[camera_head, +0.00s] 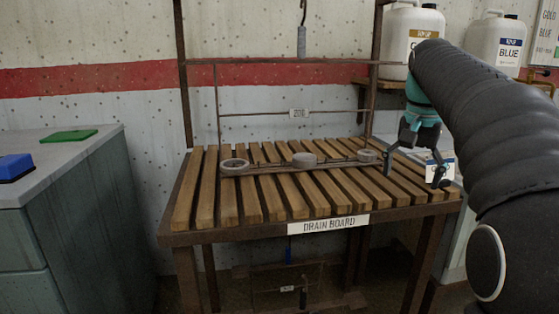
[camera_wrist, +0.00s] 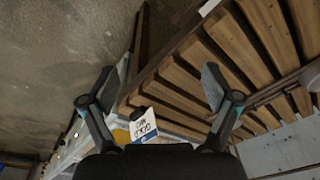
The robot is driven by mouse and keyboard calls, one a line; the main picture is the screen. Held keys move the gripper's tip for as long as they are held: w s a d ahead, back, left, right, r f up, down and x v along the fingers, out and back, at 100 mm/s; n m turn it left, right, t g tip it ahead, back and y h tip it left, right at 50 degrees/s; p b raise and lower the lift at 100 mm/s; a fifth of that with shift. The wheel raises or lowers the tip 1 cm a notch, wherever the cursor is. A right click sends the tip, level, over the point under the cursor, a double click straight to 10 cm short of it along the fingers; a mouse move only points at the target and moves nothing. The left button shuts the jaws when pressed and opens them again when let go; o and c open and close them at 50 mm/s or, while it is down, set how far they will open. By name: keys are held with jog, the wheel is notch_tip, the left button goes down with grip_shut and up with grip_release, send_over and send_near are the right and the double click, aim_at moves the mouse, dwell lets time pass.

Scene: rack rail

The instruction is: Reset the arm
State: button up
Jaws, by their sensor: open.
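My gripper (camera_head: 414,180) is open and empty, pointing down above the right end of the slatted drain board (camera_head: 290,205) in the head view. My dark arm covers the right side of that view. In the wrist view the two fingers (camera_wrist: 160,88) are spread apart, with nothing between them touching either one.
A metal rail (camera_head: 270,169) with several round grey pieces lies across the slats. White jugs (camera_head: 412,35) stand on a shelf at the back right. A counter (camera_head: 60,160) with a blue block (camera_head: 15,167) and a green pad (camera_head: 68,136) is at the left.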

jog(key=s+a+f+n+t, duration=0.2)
jog(key=s+a+f, duration=0.3)
jog(key=s+f, duration=0.5)
jog(key=s+a+f+n+t, duration=0.2)
jog(key=s+a+f+n, duration=0.3)
jog(key=s+f, duration=0.5)
jog(key=s+a, duration=0.1)
jog(key=s, duration=0.3)
